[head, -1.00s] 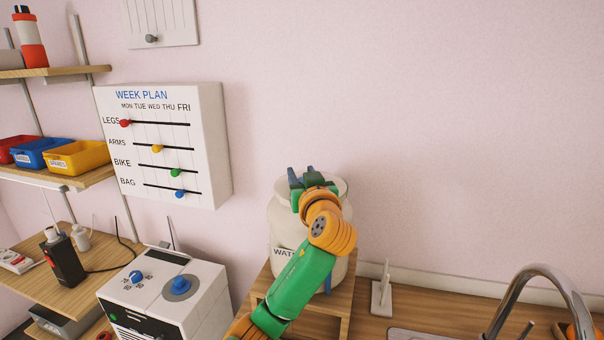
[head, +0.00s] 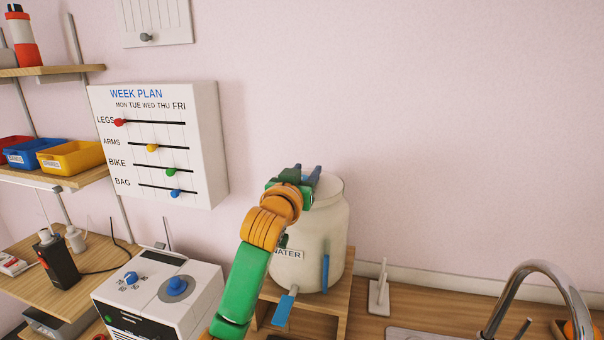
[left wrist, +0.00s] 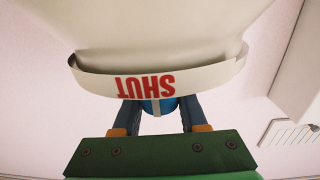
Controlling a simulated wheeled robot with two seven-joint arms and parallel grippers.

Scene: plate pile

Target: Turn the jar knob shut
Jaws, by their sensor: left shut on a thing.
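The cream jar (head: 318,225) labelled WATER stands upright on a wooden stand. My left gripper (head: 306,174) is at the upper left of the jar near its rim, its blue fingers pointing up and to the right. In the left wrist view, my left gripper (left wrist: 158,107) is shut on the blue knob (left wrist: 158,106), with one finger on each side. A cream band with red SHUT lettering (left wrist: 145,86), upside down in this view, lies right beside the knob. The fingers hide part of the knob. In the head view the knob is hidden. My right gripper is not in view.
A blue tap handle (head: 284,308) and an upright blue strip (head: 325,272) are on the jar's front. A white machine with knobs (head: 160,300) stands left of the wooden stand (head: 338,310). A chrome faucet (head: 540,270) stands at right.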

